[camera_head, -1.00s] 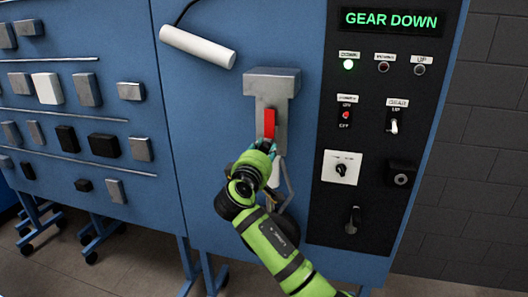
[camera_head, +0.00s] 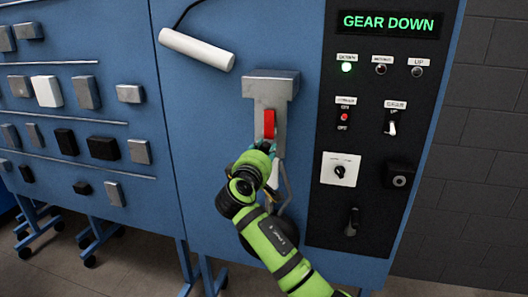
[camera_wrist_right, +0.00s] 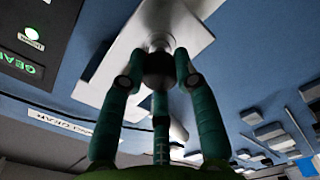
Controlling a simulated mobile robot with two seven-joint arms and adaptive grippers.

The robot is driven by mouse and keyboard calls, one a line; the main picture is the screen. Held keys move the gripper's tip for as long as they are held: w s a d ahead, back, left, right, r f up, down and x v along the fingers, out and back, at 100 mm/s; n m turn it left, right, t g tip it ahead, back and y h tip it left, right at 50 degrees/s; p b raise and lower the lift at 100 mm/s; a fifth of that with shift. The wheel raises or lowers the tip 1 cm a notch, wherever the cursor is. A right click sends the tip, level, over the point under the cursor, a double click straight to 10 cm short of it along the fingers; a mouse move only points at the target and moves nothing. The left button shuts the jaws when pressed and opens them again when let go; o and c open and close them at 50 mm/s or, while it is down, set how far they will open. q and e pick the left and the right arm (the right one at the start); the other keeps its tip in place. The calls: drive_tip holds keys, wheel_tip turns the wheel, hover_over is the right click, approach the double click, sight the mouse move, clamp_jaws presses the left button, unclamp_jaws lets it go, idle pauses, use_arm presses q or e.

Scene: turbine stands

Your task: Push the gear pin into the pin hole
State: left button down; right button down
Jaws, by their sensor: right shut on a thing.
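A grey metal bracket (camera_head: 271,86) is fixed on the blue panel, with a bright red piece (camera_head: 268,123) on its front. My right gripper (camera_head: 262,148) is just below the red piece. In the right wrist view, my right gripper (camera_wrist_right: 158,78) has its teal fingers closed around a dark rounded end (camera_wrist_right: 158,66), which I take to be the gear pin. That end is against the underside of the pale bracket (camera_wrist_right: 178,42). The pin's shaft and the pin hole are hidden, so I cannot tell how deep it sits. My left gripper is not in view.
A black control panel (camera_head: 327,195) with switches, a lit green lamp and a GEAR DOWN display (camera_head: 388,22) stands to the right. A white cylinder (camera_head: 197,48) hangs at upper left. Several grey, black and white blocks are on the left panel.

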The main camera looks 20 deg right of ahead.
drive_tip(key=shift+d+r, duration=0.1)
drive_tip(key=shift+r, duration=0.3)
drive_tip(key=c, duration=0.9)
unclamp_jaws()
drive_tip(key=shift+w, duration=0.1)
drive_tip(key=shift+o, duration=0.2)
drive_tip(key=shift+w+d+f, duration=0.15)
drive_tip(key=shift+w+f, duration=0.2)
drive_tip(key=shift+o, duration=0.8)
drive_tip(key=shift+s, duration=0.25)
drive_tip(key=shift+a, duration=0.2)
